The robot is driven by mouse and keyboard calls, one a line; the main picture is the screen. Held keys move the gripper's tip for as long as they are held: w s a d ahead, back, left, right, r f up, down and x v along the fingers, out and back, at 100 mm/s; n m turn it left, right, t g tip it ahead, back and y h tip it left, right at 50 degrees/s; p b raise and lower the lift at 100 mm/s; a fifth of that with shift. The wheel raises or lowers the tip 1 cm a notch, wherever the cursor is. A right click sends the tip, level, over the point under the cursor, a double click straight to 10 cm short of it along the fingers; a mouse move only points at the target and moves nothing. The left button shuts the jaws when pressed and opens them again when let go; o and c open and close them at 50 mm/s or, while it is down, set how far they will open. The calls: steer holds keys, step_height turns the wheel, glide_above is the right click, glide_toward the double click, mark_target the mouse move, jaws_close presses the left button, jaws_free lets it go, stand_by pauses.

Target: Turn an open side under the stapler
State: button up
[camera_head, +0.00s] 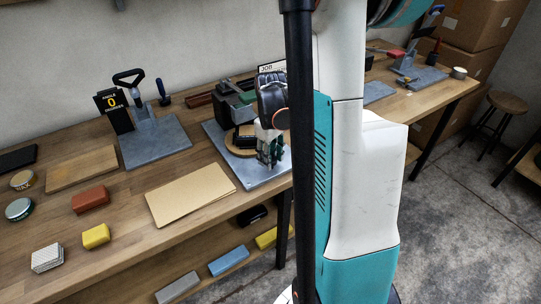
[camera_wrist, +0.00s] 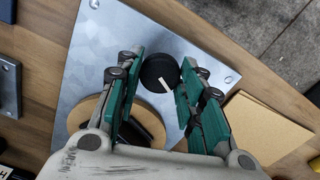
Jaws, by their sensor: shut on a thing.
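A grey metal plate (camera_head: 278,178) lies on the bench and fills much of the wrist view (camera_wrist: 92,55). On it sits a round wooden disc (camera_head: 236,150) with a dark block (camera_head: 243,137) on top; in the wrist view the disc (camera_wrist: 84,112) is partly behind my gripper. A dark grey machine (camera_head: 232,103), perhaps the stapler, stands behind the disc, partly hidden by my arm. My gripper (camera_head: 269,152) points down over the plate. In the wrist view its green fingers (camera_wrist: 160,82) are shut on a black round knob (camera_wrist: 157,68) with a white line.
A tan sheet (camera_head: 190,193) lies left of the plate, also visible in the wrist view (camera_wrist: 255,125). Red (camera_head: 90,198) and yellow (camera_head: 96,236) blocks lie near the front edge.

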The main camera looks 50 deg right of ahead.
steer(key=n, duration=0.5)
steer(key=shift+n, duration=0.3)
stand_by(0.4)
steer(key=o, duration=1.1)
step_height(320, 180, up, 12)
stand_by(0.4)
